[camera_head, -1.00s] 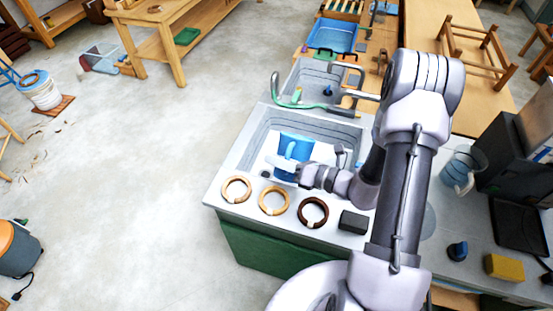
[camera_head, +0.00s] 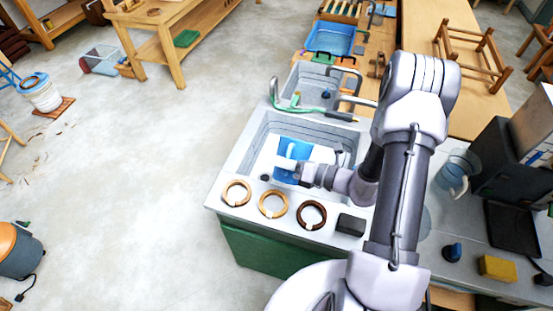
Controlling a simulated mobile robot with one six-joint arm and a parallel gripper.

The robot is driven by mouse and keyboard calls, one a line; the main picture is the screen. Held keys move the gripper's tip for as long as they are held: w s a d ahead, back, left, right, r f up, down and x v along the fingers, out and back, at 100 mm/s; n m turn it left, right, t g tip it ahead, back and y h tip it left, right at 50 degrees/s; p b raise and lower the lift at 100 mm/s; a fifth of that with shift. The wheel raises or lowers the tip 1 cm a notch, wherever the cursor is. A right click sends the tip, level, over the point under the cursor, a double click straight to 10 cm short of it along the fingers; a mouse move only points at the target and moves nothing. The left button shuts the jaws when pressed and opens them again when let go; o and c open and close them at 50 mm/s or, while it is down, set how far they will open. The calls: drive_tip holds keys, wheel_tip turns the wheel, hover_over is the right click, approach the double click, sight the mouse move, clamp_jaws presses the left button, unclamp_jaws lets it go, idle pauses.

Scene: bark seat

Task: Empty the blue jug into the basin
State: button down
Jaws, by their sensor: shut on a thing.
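The blue jug (camera_head: 295,149) is over the front basin (camera_head: 257,135) of the sink counter. My gripper (camera_head: 287,163) is shut on the jug at its near side, and the wrist reaches in from the right. The jug looks tilted, but its mouth and contents cannot be made out. The basin is grey-walled with a pale floor, and my gripper and wrist hide part of it.
A clear pitcher (camera_head: 457,171) stands right. A green hose (camera_head: 305,108) lies behind the basin.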

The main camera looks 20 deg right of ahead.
drive_tip(key=shift+w+d+r+m+g+p, duration=0.2)
drive_tip(key=shift+r+m+p, duration=0.15)
drive_tip(key=shift+r+p, duration=0.45)
drive_tip(key=shift+w+d+r+m+g+p, duration=0.15)
drive_tip(key=shift+r+m+p, duration=0.3)
drive_tip(key=shift+p, duration=0.6)
drive_tip(key=shift+w+d+r+m+g+p, duration=0.1)
drive_tip(key=shift+w+r+m+p, duration=0.2)
drive_tip(key=shift+r+p, duration=0.5)
drive_tip(key=shift+f, duration=0.1)
drive_tip(key=shift+w+d+r+m+p, duration=0.3)
drive_tip(key=shift+w+r+m+p, duration=0.1)
drive_tip(key=shift+p, duration=0.3)
drive_tip(key=shift+w+d+r+y, duration=0.1)
drive_tip(key=shift+w+y, duration=0.05)
drive_tip(key=shift+y, duration=0.15)
